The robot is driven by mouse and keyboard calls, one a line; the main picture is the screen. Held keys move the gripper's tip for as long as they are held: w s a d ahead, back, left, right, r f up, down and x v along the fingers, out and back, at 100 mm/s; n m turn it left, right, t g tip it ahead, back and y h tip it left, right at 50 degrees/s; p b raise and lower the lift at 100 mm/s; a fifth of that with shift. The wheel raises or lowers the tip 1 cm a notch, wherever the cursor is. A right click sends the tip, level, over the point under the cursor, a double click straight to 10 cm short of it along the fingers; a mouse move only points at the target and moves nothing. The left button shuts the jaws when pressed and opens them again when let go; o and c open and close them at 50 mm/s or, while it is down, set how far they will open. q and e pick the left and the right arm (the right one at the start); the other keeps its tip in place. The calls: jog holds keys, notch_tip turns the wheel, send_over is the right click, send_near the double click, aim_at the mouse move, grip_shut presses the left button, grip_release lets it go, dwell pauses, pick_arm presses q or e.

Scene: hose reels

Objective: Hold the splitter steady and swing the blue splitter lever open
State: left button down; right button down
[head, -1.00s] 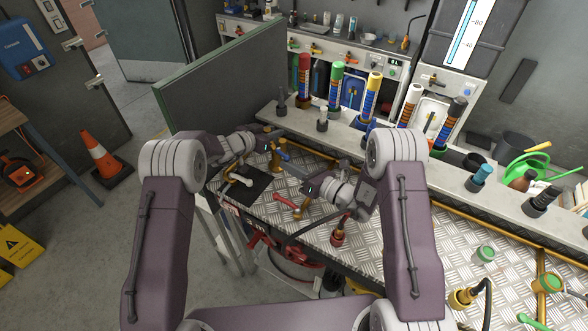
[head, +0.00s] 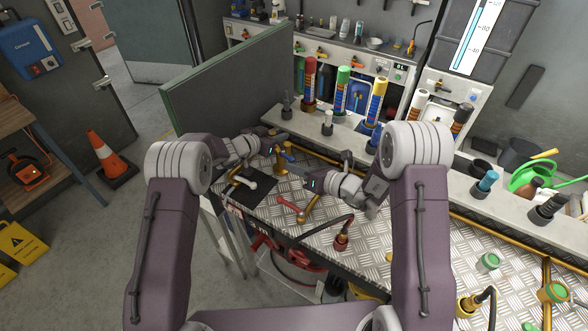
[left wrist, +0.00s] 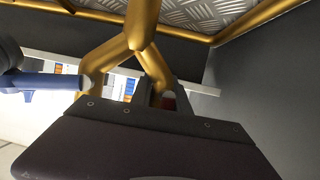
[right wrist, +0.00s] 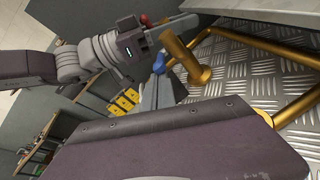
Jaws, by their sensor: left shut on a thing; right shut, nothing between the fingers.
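The brass splitter (head: 279,166) stands at the far left end of the metal-plate bench. It shows as a forked brass pipe in the left wrist view (left wrist: 137,38). My left gripper (head: 272,139) is shut on the splitter; one branch runs down between its fingers (left wrist: 163,97). The blue splitter lever (head: 288,158) sticks out beside the splitter, also at the left of the left wrist view (left wrist: 48,81). My right gripper (head: 298,170) is shut and empty, its tips close to the lever (right wrist: 158,64). I cannot tell whether they touch.
A white-handled valve (head: 242,181) on a black mat (head: 256,193) and a red-handled brass valve (head: 292,206) sit in front of the grippers. A ledge (head: 310,128) with several coloured-banded nozzles runs behind. A green-edged panel (head: 225,85) stands back left.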

aim_at(289, 159)
notch_tip(289, 159, up, 6)
jog(key=w+a+g+h, duration=0.1)
jog(key=w+g+h, duration=0.1)
jog(key=g+h, duration=0.2)
jog(key=shift+a+m+g+h, duration=0.25)
jog(key=shift+m+g+h, duration=0.15)
jog(key=shift+g, duration=0.1)
jog(key=shift+r, duration=0.75)
jog(key=shift+r, duration=0.15)
notch_tip(289, 159, up, 10)
jog(key=d, duration=0.2)
jog(key=shift+f, duration=0.25)
